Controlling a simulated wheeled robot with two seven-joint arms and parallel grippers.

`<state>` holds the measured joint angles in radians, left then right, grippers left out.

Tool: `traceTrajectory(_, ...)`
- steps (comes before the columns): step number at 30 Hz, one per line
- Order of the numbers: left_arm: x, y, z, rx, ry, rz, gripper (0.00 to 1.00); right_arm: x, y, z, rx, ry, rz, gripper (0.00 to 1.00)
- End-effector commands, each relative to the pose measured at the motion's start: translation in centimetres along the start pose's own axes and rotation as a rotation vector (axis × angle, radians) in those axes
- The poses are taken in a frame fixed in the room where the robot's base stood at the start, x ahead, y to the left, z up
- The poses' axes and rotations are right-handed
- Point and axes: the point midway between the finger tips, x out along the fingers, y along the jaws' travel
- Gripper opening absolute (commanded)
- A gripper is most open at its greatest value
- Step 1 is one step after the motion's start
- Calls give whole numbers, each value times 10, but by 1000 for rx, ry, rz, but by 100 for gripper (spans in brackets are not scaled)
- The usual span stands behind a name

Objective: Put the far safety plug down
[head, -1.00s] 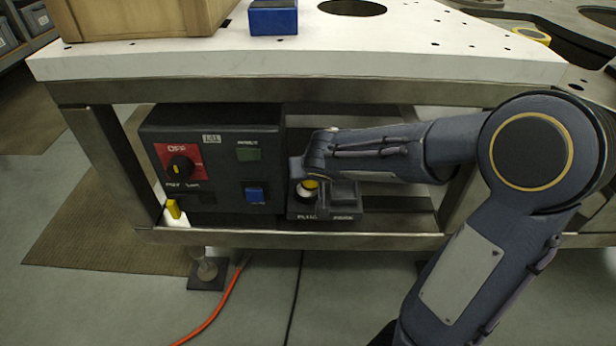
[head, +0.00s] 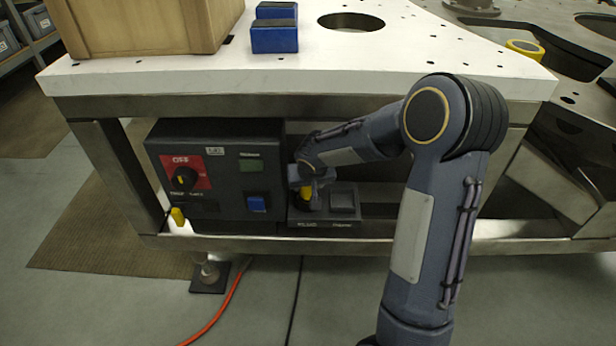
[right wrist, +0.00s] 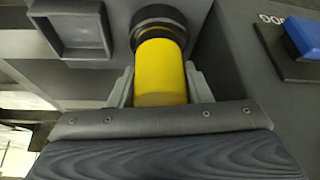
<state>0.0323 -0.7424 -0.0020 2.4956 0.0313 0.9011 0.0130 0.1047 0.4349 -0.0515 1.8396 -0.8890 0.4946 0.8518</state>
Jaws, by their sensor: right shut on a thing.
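A yellow safety plug (head: 306,197) is at the dark holder block (head: 334,215) on the lower shelf, beside the control box. In the right wrist view the plug (right wrist: 160,72) is a plain yellow cylinder. Its far end meets a round black ring (right wrist: 160,27) on the block; I cannot tell how deep it sits. My right gripper (right wrist: 160,88) is shut on the plug, one grey finger on each side. In the head view the gripper (head: 307,182) partly hides it. My left gripper is not in view.
The control box (head: 225,180) has a red OFF panel with a black knob and a blue button. Another yellow piece (head: 178,217) stands at the frame's left leg. The white tabletop (head: 370,68) overhangs the shelf. Blue blocks (head: 275,38) and a crate (head: 140,25) stand on it.

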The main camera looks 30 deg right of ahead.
Motion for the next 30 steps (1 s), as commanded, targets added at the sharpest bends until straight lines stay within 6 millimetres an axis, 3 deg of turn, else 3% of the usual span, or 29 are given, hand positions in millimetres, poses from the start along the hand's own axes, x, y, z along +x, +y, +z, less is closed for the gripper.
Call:
traceTrajectory(2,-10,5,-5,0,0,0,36,-2,1,-7,7,-63,-2,14)
traceTrajectory(6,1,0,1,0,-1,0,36,16,-1,4,-2,-68,-3,14)
traceTrajectory(20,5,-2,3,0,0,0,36,21,0,6,-1,-64,-2,14)
traceTrajectory(21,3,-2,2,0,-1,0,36,19,0,5,-1,-65,-2,49)
traceTrajectory(25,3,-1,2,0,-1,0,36,19,0,5,-1,-65,-2,66)
traceTrajectory(30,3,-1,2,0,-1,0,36,19,0,5,-1,-65,-2,66)
